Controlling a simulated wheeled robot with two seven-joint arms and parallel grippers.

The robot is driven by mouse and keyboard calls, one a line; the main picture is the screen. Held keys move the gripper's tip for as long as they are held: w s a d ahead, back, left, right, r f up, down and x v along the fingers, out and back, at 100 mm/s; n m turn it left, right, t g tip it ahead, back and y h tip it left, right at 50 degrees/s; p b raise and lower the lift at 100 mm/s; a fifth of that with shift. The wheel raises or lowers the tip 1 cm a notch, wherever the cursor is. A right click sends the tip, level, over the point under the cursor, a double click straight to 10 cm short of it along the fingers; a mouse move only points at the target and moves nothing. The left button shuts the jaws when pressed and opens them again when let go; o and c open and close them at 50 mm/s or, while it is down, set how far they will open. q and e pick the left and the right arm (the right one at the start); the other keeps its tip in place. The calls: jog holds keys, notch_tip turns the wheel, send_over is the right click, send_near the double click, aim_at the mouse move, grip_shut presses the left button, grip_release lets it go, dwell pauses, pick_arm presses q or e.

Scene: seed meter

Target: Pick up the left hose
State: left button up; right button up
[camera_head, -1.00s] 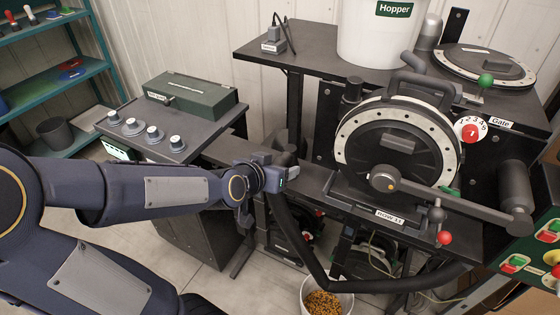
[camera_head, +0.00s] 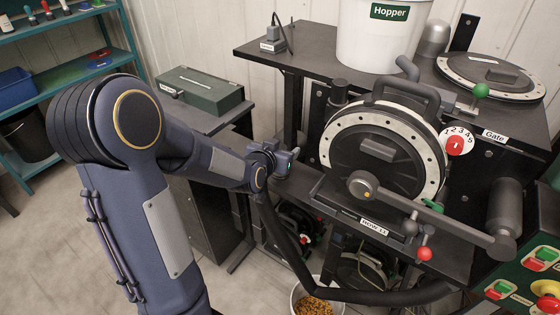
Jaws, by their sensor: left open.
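A black hose (camera_head: 287,245) hangs below the front edge of the seed meter stand. It runs down from under my left wrist, bends near the floor and continues right toward the control box. Its upper end is hidden behind my wrist. I cannot tell whether this is the left hose. My left gripper (camera_head: 289,161) is open at the left end of the meter's black bench, above the hose's upper part. Its fingers are small and dark here, and I cannot tell whether they touch anything. My right gripper is out of view.
The round seed meter (camera_head: 335,137) with its lever stands right of the gripper. A white bucket of seed (camera_head: 337,308) stands below the hose. A green box (camera_head: 208,92) sits on a side cabinet. The white hopper (camera_head: 377,35) is at the back.

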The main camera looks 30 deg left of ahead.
pick_arm(q)
jog(key=c, duration=1.2)
notch_tip(320, 180, up, 10)
jog(key=p, duration=0.3)
jog(key=shift+f, duration=0.25)
notch_tip(320, 180, up, 7)
jog(key=p, duration=0.6)
jog(key=shift+f, duration=0.2)
